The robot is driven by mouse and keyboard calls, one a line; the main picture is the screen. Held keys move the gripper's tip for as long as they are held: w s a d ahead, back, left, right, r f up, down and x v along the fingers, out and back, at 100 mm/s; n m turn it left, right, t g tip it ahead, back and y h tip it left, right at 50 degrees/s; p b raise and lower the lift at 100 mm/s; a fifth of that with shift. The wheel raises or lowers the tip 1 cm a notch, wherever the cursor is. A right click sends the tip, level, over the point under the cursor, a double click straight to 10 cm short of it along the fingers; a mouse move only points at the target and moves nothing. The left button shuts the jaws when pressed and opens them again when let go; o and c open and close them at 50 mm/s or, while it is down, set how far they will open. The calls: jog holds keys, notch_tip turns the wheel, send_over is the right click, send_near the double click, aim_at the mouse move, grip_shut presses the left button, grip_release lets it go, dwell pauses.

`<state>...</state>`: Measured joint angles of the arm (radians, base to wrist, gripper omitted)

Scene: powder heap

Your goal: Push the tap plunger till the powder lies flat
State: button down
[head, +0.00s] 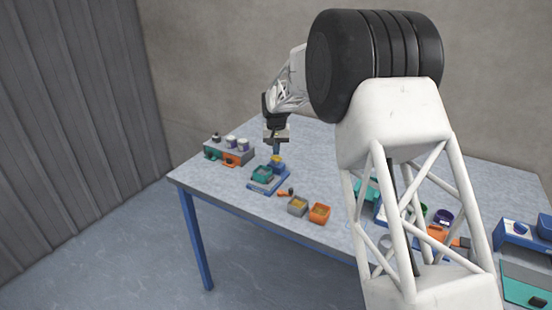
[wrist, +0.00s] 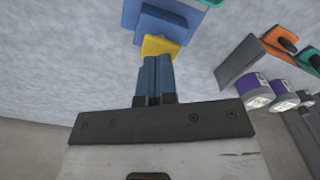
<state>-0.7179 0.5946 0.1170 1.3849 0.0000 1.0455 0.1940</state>
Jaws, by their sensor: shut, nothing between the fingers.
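My gripper (head: 276,152) is shut and empty, pointing down over the blue tapping stand (head: 266,186) on the table. Its blue fingers (wrist: 153,82) are pressed together in the wrist view. Their tips are at a yellow block (wrist: 158,46), which looks like the tap plunger, on the stand's blue body (wrist: 157,22). The yellow block also shows in the head view (head: 277,160), just under the fingers. I cannot tell whether the tips touch it. A teal container (head: 261,173) sits on the stand beside the block. The powder inside it is too small to make out.
A grey rack (head: 238,151) with white jars and teal and orange parts stands to the left. My arm hides part of the table's right side.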

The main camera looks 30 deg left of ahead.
jog(key=shift+f, duration=1.35)
dwell(0.8)
jog(key=shift+r, duration=1.35)
jog(key=shift+f, duration=1.45)
jog(key=shift+r, duration=1.4)
